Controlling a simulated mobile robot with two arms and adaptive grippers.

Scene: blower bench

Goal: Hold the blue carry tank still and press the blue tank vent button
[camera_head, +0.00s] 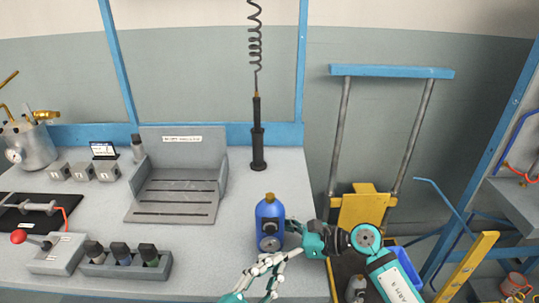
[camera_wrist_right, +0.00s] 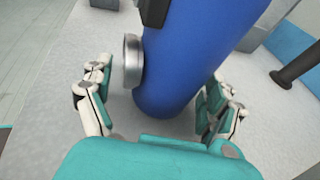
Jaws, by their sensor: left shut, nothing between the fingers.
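The blue carry tank (camera_head: 263,212) stands upright near the bench's front right edge, with a brass cap on top and a dark fitting and round gauge on its front. My right gripper (camera_head: 290,230) is at its right side. In the right wrist view the blue tank (camera_wrist_right: 190,60) stands between the spread fingers of my right gripper (camera_wrist_right: 155,90), with a gap on the left; contact on the right is unclear. My left gripper (camera_head: 278,260) is shut and empty, just in front of the tank's base. I cannot clearly make out the vent button.
A black tool (camera_head: 258,140) hangs behind the tank on a coiled cord. A yellow-and-blue hand cart (camera_head: 360,205) stands right of the bench.

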